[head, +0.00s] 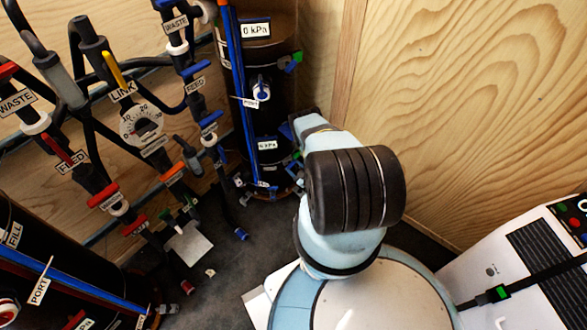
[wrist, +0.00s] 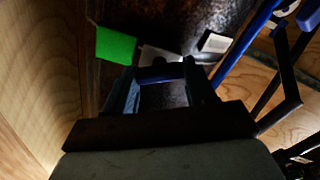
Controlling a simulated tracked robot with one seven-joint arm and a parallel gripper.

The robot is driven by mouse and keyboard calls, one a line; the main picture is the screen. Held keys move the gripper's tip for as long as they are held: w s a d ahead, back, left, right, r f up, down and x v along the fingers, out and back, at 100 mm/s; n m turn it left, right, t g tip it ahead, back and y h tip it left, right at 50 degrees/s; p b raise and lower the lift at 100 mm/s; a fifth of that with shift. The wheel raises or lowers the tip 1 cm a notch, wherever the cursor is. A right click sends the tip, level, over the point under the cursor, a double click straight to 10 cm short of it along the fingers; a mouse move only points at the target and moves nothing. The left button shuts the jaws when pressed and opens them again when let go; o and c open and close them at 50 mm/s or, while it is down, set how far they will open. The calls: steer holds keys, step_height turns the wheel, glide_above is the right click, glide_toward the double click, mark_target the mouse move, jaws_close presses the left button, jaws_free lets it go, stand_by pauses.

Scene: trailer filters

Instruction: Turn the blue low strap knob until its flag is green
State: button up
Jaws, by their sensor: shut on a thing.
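The tall dark filter cylinder (head: 272,105) stands against the wooden wall in the head view, with blue trim down its side. My gripper (head: 294,167) is low at its right side, partly hidden by my own arm. In the wrist view my gripper (wrist: 160,76) is shut on the blue low strap knob (wrist: 158,79), a dark blue bar between the two fingers. A bright green flag (wrist: 115,45) shows just up and left of the knob. In the head view the knob is too small and covered to make out.
A higher strap on the same cylinder has its own green flag (head: 297,57). Hoses and labelled valves (head: 142,125) crowd the left. A second dark cylinder (head: 50,250) is at lower left. A white cabinet (head: 510,275) stands at lower right. Wooden walls are close on the right.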

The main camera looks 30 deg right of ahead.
steer(key=shift+a+f+n, duration=0.1)
steer(key=shift+a+n, duration=0.05)
steer(key=shift+n, duration=0.15)
steer(key=o, duration=1)
steer(key=shift+o, duration=0.2)
steer(key=s+d, duration=0.2)
steer(key=s, duration=1.1)
steer(key=shift+s+d, duration=0.3)
